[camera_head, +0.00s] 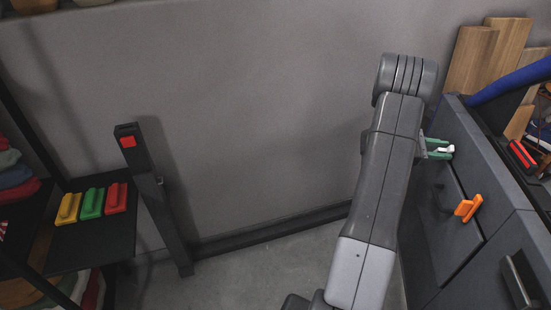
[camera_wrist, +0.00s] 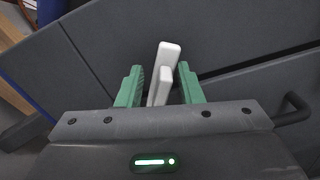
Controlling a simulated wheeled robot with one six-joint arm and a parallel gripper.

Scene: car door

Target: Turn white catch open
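The white catch (camera_wrist: 167,62) is on the dark grey panel and stands between the two green fingers of my gripper (camera_wrist: 160,86) in the wrist view. Narrow gaps show on both sides of it, so the fingers are apart around it and not clamped. In the head view my gripper (camera_head: 438,147) reaches right to the grey cabinet front, and only a bit of the white catch (camera_head: 445,151) shows at the fingertips. My arm hides part of the wrist there.
An orange catch (camera_head: 468,208) sits lower on the same front, beside a dark handle (camera_head: 442,198). Another handle (camera_head: 517,282) is at lower right. Wooden boards (camera_head: 488,58) stand behind the cabinet. The floor between is clear.

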